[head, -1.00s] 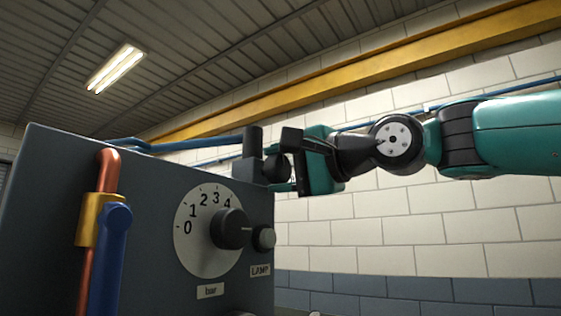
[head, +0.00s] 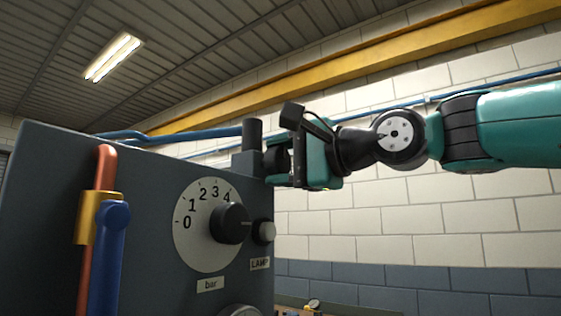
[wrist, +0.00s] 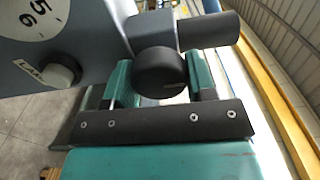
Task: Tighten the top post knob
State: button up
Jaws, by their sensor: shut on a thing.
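The top post knob (wrist: 162,75) is a round black knob with a short pale mark on its face. It sits on a grey block by the dark upright post (head: 251,135) at the cabinet's top right corner. In the wrist view the post (wrist: 212,31) sticks out to the right behind the knob. My gripper (wrist: 160,78) has one green finger on each side of the knob and is shut on it. In the head view my gripper (head: 277,160) reaches in from the right and mostly hides the knob.
The grey cabinet (head: 60,200) carries a dial (head: 195,245) with a black pointer knob (head: 231,224), a pale lamp button (head: 264,232), and a red pipe (head: 105,165) with a blue lever (head: 108,250). Right of the cabinet, below my arm, is free room before the brick wall.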

jog(key=o, duration=0.9)
jog(key=shift+s+d+b, duration=0.25)
jog(key=shift+d+b, duration=0.05)
jog(key=shift+d, duration=0.15)
jog(key=b+v, duration=0.4)
jog(key=v, duration=1.2)
jog(key=shift+s+d, duration=0.2)
